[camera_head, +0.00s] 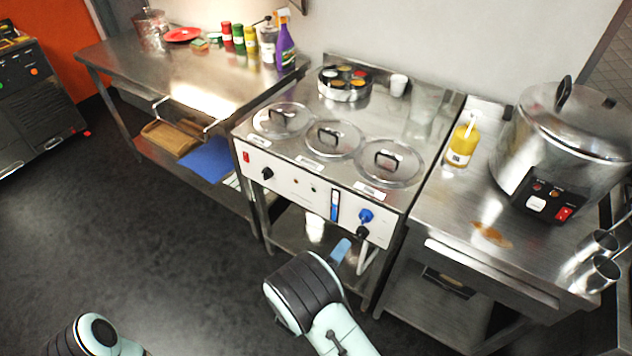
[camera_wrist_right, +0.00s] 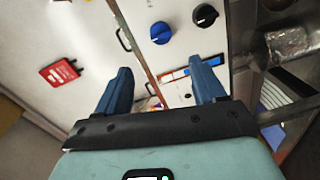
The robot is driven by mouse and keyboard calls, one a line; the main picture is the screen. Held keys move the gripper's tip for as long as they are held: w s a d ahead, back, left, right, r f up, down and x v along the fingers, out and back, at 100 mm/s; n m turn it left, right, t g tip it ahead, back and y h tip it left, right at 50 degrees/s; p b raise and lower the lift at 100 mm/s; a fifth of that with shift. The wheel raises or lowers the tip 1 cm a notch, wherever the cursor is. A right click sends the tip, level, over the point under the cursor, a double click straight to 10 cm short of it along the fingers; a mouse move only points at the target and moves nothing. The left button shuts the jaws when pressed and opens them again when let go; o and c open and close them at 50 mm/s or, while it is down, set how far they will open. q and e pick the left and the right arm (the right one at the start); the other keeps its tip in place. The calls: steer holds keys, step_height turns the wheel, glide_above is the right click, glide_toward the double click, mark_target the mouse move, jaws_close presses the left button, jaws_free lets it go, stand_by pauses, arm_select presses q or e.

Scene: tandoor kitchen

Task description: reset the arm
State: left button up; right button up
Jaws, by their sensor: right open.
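My right arm comes in at the bottom middle of the head view. A blue finger of my right gripper (camera_head: 341,251) shows in front of the white panel of the steel lidded counter unit (camera_head: 290,185). In the right wrist view the right gripper (camera_wrist_right: 160,66) has its two blue fingers apart, with nothing between them. A blue knob (camera_wrist_right: 161,33) and a black knob (camera_wrist_right: 205,15) on the panel show beyond the fingertips. Part of my left arm shows at the bottom left of the head view, but its gripper is out of the picture.
A steel table (camera_head: 205,85) with bottles stands at the back left. A steel counter (camera_head: 450,205) on the right carries a large pot (camera_head: 565,130), a yellow bottle (camera_head: 462,143) and metal cups (camera_head: 600,272).

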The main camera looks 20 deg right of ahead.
steer(key=s+d+f+m+g+y, duration=0.1)
steer(key=s+f+m+g+y, duration=0.3)
steer(key=f, duration=0.6)
steer(key=s+f+g+y, duration=0.2)
steer(key=s+f+y, duration=0.4)
steer(key=f, duration=0.5)
steer(key=s+a+f+m+g+y, duration=0.1)
steer(key=s+a+m+g+y, duration=0.2)
steer(key=s, duration=0.6)
steer(key=s+a+f+m+g+y, duration=0.1)
steer(key=s+a+m+g+y, duration=0.2)
steer(key=s, duration=0.6)
steer(key=shift+s+a+y, duration=0.15)
steer(key=shift+a+y, duration=0.25)
steer(key=shift+a, duration=0.55)
steer(key=shift+c, duration=0.3)
